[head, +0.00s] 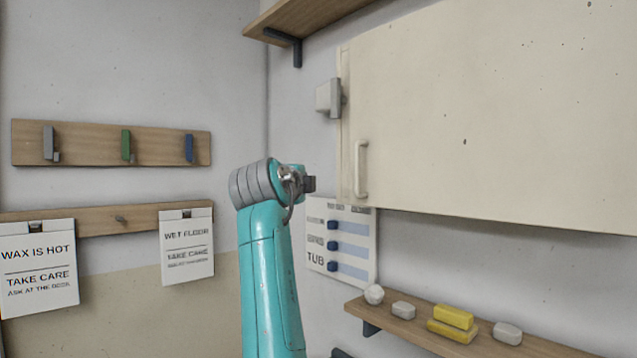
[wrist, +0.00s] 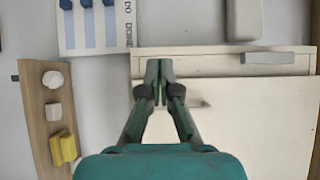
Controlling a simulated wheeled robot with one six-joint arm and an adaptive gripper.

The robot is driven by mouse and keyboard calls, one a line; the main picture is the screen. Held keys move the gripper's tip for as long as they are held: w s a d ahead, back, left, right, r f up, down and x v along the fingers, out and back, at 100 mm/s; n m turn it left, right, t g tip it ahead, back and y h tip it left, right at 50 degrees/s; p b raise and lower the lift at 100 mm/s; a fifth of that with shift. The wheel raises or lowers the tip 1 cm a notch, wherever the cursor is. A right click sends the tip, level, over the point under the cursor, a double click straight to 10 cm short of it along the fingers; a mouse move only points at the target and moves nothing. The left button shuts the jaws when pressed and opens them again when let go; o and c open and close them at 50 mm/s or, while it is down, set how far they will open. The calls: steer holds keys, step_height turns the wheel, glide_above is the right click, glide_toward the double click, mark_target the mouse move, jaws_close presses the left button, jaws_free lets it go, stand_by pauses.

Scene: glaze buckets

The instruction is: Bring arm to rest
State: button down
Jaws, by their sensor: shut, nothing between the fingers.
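My teal arm rises in the middle of the head view, and its wrist is in front of the corner by the cabinet. In the wrist view my gripper (wrist: 158,80) is shut, with its dark green fingertips together and nothing between them. The fingers overlap the pale cabinet in that view; I cannot tell how far off it they are. In the head view the fingers are mostly hidden behind the wrist.
The cream cabinet (head: 500,120) with its handle (head: 361,168) hangs at the right. Below, a wooden shelf (head: 400,328) carries yellow blocks (head: 453,318) and pale lumps. A sign board (head: 342,240) is behind the wrist. A hook rail (head: 90,143) is at left.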

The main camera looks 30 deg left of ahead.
steer(key=shift+s+a, duration=0.25)
steer(key=shift+s, duration=0.5)
